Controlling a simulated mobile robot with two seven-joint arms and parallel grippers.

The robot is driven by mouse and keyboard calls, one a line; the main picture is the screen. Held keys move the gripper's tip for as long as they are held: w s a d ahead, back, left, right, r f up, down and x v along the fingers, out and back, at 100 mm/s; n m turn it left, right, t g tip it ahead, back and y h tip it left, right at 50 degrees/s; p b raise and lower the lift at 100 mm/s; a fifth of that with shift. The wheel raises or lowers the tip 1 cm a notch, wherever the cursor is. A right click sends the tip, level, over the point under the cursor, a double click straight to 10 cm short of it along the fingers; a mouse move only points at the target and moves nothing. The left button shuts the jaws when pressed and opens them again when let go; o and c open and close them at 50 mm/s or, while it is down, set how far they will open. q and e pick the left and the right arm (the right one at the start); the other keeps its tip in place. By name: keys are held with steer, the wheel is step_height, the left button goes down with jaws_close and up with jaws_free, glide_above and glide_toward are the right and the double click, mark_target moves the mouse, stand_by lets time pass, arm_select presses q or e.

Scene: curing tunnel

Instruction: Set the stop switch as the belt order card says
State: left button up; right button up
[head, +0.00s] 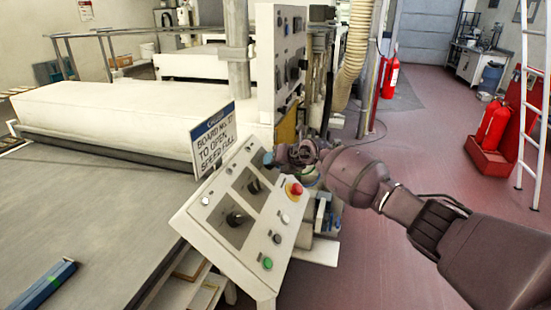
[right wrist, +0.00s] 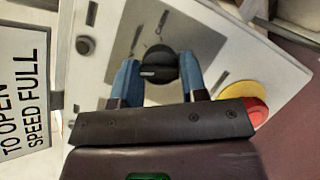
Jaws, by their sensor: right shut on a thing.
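The order card (head: 213,139) stands at the panel's upper left edge and reads "BOARD No. 17 TO OPEN SPEED FULL". Its lower lines also show in the right wrist view (right wrist: 24,90). The sloped control panel (head: 187,215) carries rotary switches on grey plates. My right gripper (head: 269,158) is at the far end of the panel. In the right wrist view its blue fingers are shut on a black rotary switch (right wrist: 157,66). The switch's white mark points left in that view; its small labels are unreadable. Two other rotary switches (head: 238,218) (head: 253,186) are free. My left gripper is out of view.
A red emergency button (head: 294,190) on a yellow base sits close to my right gripper. Push buttons (head: 267,263) line the panel's right side. A wide grey belt (head: 85,215) lies to the left, with a blue bar (head: 40,285) on it.

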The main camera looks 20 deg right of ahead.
stand_by(0.3)
steer(key=o, duration=0.9)
steer(key=shift+s+r, duration=0.1)
steer(key=v, duration=1)
steer(key=shift+d+b, duration=0.15)
steer(key=shift+b, duration=0.15)
steer(key=shift+s+r, duration=0.15)
